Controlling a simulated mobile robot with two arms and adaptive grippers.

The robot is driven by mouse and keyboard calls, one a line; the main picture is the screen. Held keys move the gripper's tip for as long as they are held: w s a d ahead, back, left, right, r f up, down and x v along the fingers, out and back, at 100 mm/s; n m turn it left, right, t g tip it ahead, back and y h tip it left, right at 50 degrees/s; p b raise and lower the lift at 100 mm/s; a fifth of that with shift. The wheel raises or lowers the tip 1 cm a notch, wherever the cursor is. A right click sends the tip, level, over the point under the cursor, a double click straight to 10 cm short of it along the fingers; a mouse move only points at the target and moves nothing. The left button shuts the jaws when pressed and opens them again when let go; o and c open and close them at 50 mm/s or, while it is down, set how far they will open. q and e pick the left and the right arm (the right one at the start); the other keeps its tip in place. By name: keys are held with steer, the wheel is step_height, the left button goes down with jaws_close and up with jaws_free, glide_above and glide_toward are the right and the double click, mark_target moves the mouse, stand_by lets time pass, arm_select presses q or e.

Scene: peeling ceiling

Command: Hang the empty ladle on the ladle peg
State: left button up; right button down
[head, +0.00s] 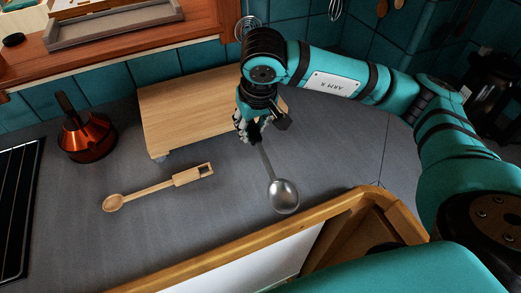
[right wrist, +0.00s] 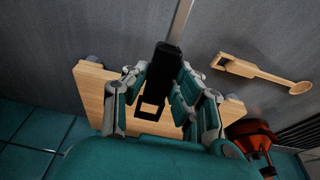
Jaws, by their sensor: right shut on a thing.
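The ladle has a steel bowl (head: 284,197) and a thin steel shaft with a black handle. My right gripper (head: 250,132) is shut on the black handle (right wrist: 165,65) with the bowl pointing toward the front of the counter. In the right wrist view, the handle lies between the fingers (right wrist: 160,85), and a square loop shows at its end. The bowl is outside that view. The bowl looks empty in the head view. I cannot pick out the ladle peg in either view. My left gripper is not in view.
A low wooden board on feet (head: 185,108) stands behind the ladle. A wooden spoon (head: 152,188) lies left on the grey counter, near a copper pot (head: 88,138) and a black hob (head: 16,210). A whisk (head: 337,9) hangs at the tiled back wall. A wooden-edged box (head: 300,232) is in front.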

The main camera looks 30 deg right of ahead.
steer(key=w+d+r+t+b, duration=0.3)
steer(key=w+d+r+t, duration=0.15)
steer(key=w, duration=0.25)
steer(key=w+d+r+t+b, duration=0.3)
steer(key=w+r+t, duration=0.2)
steer(key=w, duration=0.3)
steer(key=w+d+r+t+b, duration=0.3)
steer(key=d+r+t+b, duration=0.25)
steer(key=d+r, duration=0.55)
steer(key=w+a+r+p, duration=0.1)
steer(key=w+p, duration=0.4)
steer(key=w, duration=0.4)
steer(key=shift+w+a+h, duration=0.3)
steer(key=shift+w+h, duration=0.1)
steer(key=shift+f+b, duration=0.3)
steer(key=shift+b, duration=0.05)
steer(key=c, duration=1)
jaws_free()
